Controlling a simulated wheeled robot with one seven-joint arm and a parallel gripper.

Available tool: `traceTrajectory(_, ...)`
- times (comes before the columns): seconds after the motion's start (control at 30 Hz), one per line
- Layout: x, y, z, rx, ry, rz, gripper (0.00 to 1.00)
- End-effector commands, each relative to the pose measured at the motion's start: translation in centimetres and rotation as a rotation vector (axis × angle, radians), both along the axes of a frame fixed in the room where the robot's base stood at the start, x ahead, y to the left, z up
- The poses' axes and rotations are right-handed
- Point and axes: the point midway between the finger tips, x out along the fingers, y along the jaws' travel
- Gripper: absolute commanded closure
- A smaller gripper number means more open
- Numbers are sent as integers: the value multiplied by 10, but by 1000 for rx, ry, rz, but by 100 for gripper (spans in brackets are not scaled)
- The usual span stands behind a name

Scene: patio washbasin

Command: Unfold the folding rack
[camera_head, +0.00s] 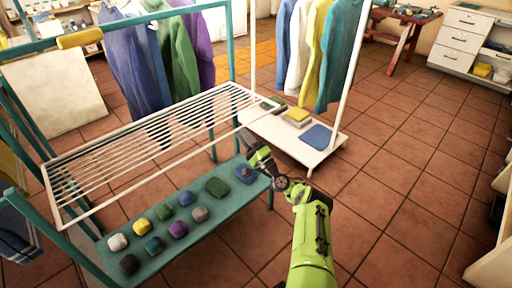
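The folding rack (150,145) is a white frame with several thin parallel slats. It extends roughly level across the front of a teal stand (232,45), above a low teal shelf. My gripper (245,138) is at the end of my green arm, close to the rack's right end and front rail. It is small and dark here. I cannot tell whether its fingers touch the rail or hold it, or how far apart they are.
Garments hang behind the rack. A white-based clothes stand (325,151) with folded cloths is at its right. Tiled floor at the right is clear, up to white drawers (461,39).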

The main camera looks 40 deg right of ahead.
Motion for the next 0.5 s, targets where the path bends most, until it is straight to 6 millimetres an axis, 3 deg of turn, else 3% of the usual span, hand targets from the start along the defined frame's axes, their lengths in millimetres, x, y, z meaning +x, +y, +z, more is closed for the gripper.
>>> traceTrajectory(0.3,-68,-13,-34,6,-1,-9,80)
traceTrajectory(0.5,-89,-14,-47,-1,-1,-6,80)
